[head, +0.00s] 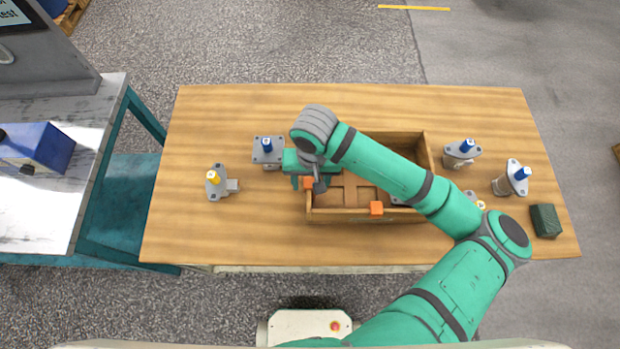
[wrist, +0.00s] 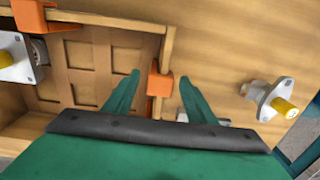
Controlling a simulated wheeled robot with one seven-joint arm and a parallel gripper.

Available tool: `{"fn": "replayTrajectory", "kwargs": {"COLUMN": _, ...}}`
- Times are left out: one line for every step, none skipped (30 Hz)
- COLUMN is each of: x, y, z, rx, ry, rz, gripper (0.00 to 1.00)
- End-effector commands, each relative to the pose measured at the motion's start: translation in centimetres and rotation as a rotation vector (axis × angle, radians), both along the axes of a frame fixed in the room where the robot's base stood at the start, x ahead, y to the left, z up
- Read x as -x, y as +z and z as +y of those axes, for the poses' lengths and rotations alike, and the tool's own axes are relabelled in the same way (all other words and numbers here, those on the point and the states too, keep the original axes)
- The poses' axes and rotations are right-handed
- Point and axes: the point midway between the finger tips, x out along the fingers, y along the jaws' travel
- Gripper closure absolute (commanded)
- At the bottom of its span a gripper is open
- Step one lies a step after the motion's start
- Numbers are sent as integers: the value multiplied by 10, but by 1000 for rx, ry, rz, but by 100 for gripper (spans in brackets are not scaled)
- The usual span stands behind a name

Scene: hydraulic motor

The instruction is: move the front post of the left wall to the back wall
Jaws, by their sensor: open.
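The wooden crate (head: 340,217) stands mid-table, partly behind my arm. An orange post (head: 309,183) sits on its left wall; in the wrist view this post (wrist: 162,86) is on the wall's rim. My gripper (wrist: 158,77) is open, with one finger on each side of the wall and the post between them; I cannot tell whether they touch it. The crate's back wall (head: 405,134) shows bare to the right of my wrist; the rest of it is hidden. Another orange post (head: 376,208) sits on the front wall, also at the wrist view's upper left (wrist: 40,17).
A yellow-capped motor (head: 215,181) stands left of the crate, and a blue-capped one (head: 267,150) behind its left side. Two blue-capped motors (head: 462,151) (head: 515,177) and a dark green block (head: 545,221) are at right. A yellow-capped part (wrist: 14,60) is inside the crate.

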Motion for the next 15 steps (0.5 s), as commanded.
{"fn": "replayTrajectory", "kwargs": {"x": 0, "y": 0, "z": 0, "rx": 0, "ry": 0, "rz": 0, "gripper": 49}}
{"fn": "replayTrajectory", "kwargs": {"x": 0, "y": 0, "z": 0, "rx": 0, "ry": 0, "rz": 0, "gripper": 49}}
{"fn": "replayTrajectory", "kwargs": {"x": 0, "y": 0, "z": 0, "rx": 0, "ry": 0, "rz": 0, "gripper": 54}}
{"fn": "replayTrajectory", "kwargs": {"x": 0, "y": 0, "z": 0, "rx": 0, "ry": 0, "rz": 0, "gripper": 61}}
{"fn": "replayTrajectory", "kwargs": {"x": 0, "y": 0, "z": 0, "rx": 0, "ry": 0, "rz": 0, "gripper": 68}}
{"fn": "replayTrajectory", "kwargs": {"x": 0, "y": 0, "z": 0, "rx": 0, "ry": 0, "rz": 0, "gripper": 78}}
{"fn": "replayTrajectory", "kwargs": {"x": 0, "y": 0, "z": 0, "rx": 0, "ry": 0, "rz": 0, "gripper": 85}}
{"fn": "replayTrajectory", "kwargs": {"x": 0, "y": 0, "z": 0, "rx": 0, "ry": 0, "rz": 0, "gripper": 92}}
{"fn": "replayTrajectory", "kwargs": {"x": 0, "y": 0, "z": 0, "rx": 0, "ry": 0, "rz": 0, "gripper": 94}}
{"fn": "replayTrajectory", "kwargs": {"x": 0, "y": 0, "z": 0, "rx": 0, "ry": 0, "rz": 0, "gripper": 74}}
{"fn": "replayTrajectory", "kwargs": {"x": 0, "y": 0, "z": 0, "rx": 0, "ry": 0, "rz": 0, "gripper": 81}}
{"fn": "replayTrajectory", "kwargs": {"x": 0, "y": 0, "z": 0, "rx": 0, "ry": 0, "rz": 0, "gripper": 91}}
{"fn": "replayTrajectory", "kwargs": {"x": 0, "y": 0, "z": 0, "rx": 0, "ry": 0, "rz": 0, "gripper": 98}}
{"fn": "replayTrajectory", "kwargs": {"x": 0, "y": 0, "z": 0, "rx": 0, "ry": 0, "rz": 0, "gripper": 100}}
{"fn": "replayTrajectory", "kwargs": {"x": 0, "y": 0, "z": 0, "rx": 0, "ry": 0, "rz": 0, "gripper": 100}}
